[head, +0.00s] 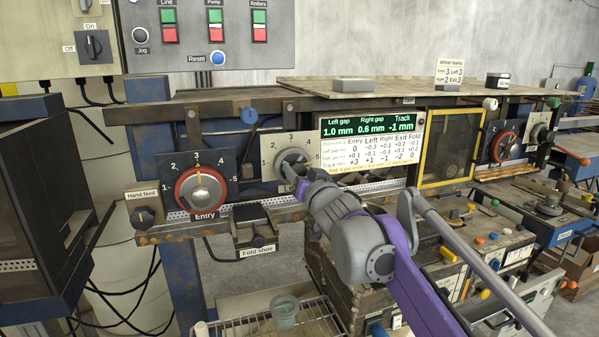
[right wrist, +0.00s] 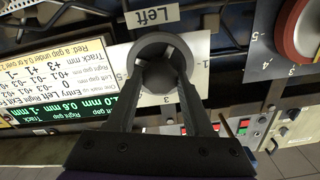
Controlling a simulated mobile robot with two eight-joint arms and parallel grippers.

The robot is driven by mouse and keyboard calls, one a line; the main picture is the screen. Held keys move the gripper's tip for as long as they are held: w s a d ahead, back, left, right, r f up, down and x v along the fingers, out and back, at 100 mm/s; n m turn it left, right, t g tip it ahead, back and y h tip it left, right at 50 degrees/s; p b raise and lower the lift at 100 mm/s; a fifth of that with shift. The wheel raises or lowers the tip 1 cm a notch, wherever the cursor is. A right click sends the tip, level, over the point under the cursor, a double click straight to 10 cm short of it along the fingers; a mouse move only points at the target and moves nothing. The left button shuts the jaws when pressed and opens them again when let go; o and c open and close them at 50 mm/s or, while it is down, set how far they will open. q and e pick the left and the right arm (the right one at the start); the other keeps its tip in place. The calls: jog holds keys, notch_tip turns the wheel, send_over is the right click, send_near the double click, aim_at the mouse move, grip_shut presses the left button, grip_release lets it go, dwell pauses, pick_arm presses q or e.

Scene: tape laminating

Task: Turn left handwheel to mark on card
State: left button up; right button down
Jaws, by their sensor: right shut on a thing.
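The left handwheel (head: 291,158) is a dark grey wheel on a pale numbered plate (head: 268,151), between the red Entry wheel (head: 201,188) and the display. My right gripper (head: 299,180) reaches it from below right. In the right wrist view, the gripper (right wrist: 160,88) has its fingers closed on the handwheel's hub, inside its ring (right wrist: 160,42), above the "Left" label (right wrist: 152,16). The wheel's pointer is hidden, so its setting cannot be read. The card (head: 450,73) on the machine top is headed "Wheel marks" and shows Left 3. My left gripper is out of view.
The display (head: 368,127) reads left gap 1.0 mm, right gap 0.6 mm, track -1 mm, above a white table of values (head: 372,155). A yellow-framed window (head: 450,148) and another red wheel (head: 503,146) are farther right. The fold shoe (head: 254,227) sits below left.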

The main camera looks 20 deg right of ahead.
jog(key=n+p, duration=0.2)
jog(key=n, duration=0.1)
jog(key=shift+r, duration=0.2)
jog(key=n+p, duration=0.3)
jog(key=n, duration=0.2)
jog(key=shift+a, duration=0.1)
jog(key=n+p, duration=0.2)
jog(key=n, duration=0.2)
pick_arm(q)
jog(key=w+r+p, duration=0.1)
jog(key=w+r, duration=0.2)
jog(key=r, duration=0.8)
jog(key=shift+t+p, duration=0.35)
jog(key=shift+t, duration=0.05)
pick_arm(e)
jog(key=shift+f+n, duration=0.2)
jog(key=shift+n, duration=1.4)
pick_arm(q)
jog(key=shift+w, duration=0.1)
pick_arm(e)
jog(key=shift+c, duration=1.4)
grip_release()
